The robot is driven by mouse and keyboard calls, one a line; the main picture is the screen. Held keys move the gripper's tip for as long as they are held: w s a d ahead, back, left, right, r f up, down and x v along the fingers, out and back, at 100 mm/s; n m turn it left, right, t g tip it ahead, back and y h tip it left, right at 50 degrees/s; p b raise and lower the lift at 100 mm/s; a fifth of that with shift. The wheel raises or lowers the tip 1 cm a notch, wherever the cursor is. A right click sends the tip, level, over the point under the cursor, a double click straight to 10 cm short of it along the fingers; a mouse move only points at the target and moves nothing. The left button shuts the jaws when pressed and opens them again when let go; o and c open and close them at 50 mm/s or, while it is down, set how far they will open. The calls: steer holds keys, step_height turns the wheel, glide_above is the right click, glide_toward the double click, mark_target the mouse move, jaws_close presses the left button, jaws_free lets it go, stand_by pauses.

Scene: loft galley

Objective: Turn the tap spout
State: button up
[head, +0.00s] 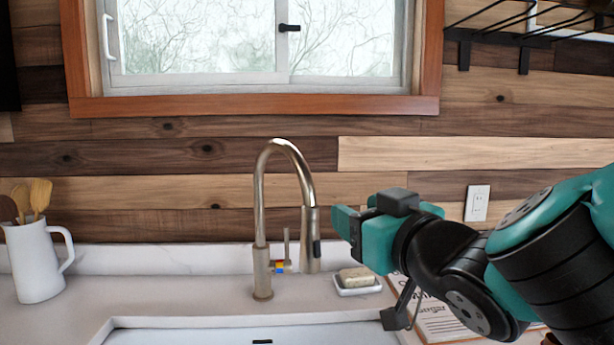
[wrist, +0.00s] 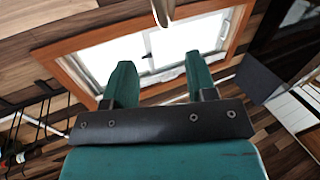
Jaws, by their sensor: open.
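The tap (head: 262,210) is a brushed-metal gooseneck standing behind the sink. Its spout (head: 310,225) arches over to the right and hangs down, with a dark button on its head. My gripper (head: 345,222) is just to the right of the spout head, its fingers pointing left at about the head's height. A gap shows between them in the picture. In the wrist view my gripper (wrist: 160,78) has two teal fingers spread apart with nothing between them. A metal piece of the spout (wrist: 162,10) shows at the top edge there, beyond the fingertips.
A soap dish (head: 357,285) with a soap bar (head: 357,276) sits below my gripper. A printed sheet or board (head: 445,318) lies under my arm. A white jug (head: 35,260) with wooden utensils stands at left. The sink (head: 200,337) is in front; a window (head: 250,40) is behind.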

mark_target(310, 187)
steer(key=p+x, duration=0.9)
steer(key=x, duration=0.6)
steer(key=shift+w+r, duration=0.15)
steer(key=shift+w+a, duration=0.25)
steer(key=shift+w, duration=0.35)
jaws_close()
